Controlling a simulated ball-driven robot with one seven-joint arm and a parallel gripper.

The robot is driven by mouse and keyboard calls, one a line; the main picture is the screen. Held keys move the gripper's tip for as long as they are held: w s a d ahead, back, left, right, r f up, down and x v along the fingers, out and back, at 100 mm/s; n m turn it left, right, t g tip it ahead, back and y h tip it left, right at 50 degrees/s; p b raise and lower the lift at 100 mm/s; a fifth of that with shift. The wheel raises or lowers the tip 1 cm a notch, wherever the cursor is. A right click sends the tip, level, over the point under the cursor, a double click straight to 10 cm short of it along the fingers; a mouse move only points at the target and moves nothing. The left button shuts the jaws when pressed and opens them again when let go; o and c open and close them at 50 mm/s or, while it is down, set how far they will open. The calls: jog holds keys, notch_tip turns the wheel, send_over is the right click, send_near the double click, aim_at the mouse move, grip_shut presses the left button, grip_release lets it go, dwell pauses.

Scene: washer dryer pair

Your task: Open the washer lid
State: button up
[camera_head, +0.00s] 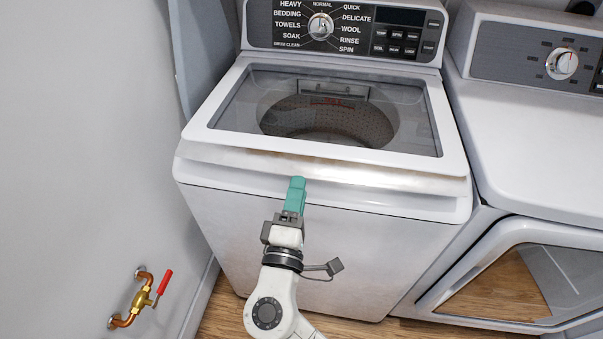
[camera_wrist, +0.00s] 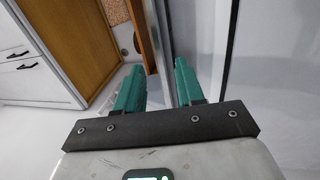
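The washer (camera_head: 310,235) is a white top loader, with a dial panel along its back. Its lid (camera_head: 452,135) has a white frame around a clear window and lies shut, with the drum visible through it. A front lip (camera_head: 360,172) runs along the lid's near edge. My gripper (camera_head: 297,182) is in front of the washer, its teal fingers pointing up just below or at this lip, left of the middle. I cannot tell whether they touch it. In the wrist view my gripper (camera_wrist: 159,66) shows two fingers apart, with nothing clearly held between them.
A dryer (camera_head: 540,130) with a front door (camera_head: 500,275) stands close on the right. A grey wall (camera_head: 90,130) is on the left, with a copper pipe and red-handled valve (camera_head: 163,282). The wrist view shows a wooden cabinet (camera_wrist: 85,45) and white drawers (camera_wrist: 30,80).

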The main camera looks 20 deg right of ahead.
jog(key=shift+x, duration=2.1)
grip_shut()
